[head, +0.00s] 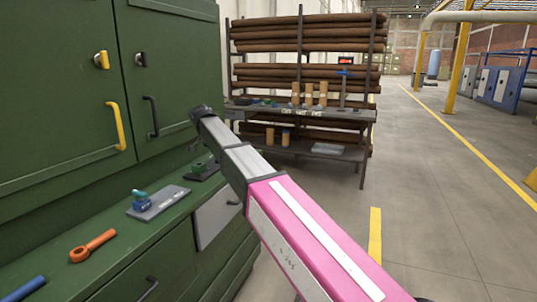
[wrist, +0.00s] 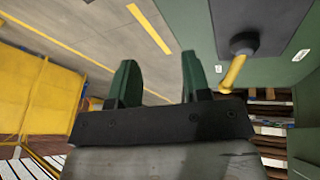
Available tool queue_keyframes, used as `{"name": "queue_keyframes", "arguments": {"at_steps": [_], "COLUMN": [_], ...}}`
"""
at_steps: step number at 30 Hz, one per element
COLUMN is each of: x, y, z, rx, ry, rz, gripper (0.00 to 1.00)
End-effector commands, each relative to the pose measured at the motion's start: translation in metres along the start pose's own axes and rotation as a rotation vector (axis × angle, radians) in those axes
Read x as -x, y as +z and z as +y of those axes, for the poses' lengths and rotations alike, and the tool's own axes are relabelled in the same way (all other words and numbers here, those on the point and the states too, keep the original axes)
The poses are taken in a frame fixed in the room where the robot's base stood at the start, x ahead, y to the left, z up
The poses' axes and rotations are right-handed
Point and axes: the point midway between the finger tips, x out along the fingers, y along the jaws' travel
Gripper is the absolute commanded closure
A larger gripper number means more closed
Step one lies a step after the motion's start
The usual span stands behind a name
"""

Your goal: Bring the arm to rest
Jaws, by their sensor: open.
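My arm (head: 300,240) reaches from the lower right of the head view up and left, with a pink link and grey links. Its dark end, my gripper (head: 200,114), is in front of the green cabinet's right edge, near the shelf rack. In the wrist view my gripper (wrist: 160,72) shows two green fingers spread apart with nothing between them. It is open and empty. In the head view the fingers are too small to tell apart.
A green cabinet (head: 60,120) with yellow and black handles fills the left. Its worktop holds an orange ring tool (head: 92,246) and a blue-green part on a plate (head: 157,203). A rack of brown rolls (head: 270,76) stands behind. The right floor (head: 440,200) is clear.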

Motion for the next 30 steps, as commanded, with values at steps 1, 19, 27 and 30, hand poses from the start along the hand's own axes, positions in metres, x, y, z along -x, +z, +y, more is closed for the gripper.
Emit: {"name": "queue_keyframes", "arguments": {"at_steps": [1,19,27,30], "x": [-0.013,-0.235,-0.351,-0.385], "y": [-0.001,-0.002,0.025,0.041], "z": [0.007,0.127,0.225,0.263], "rx": [0.012,0.308,0.476,0.527], "ry": [0.002,-0.064,-0.157,-0.199], "rz": [-0.007,-0.146,-0.222,-0.243], "gripper": [0.56,0.56,0.56,0.56]}}
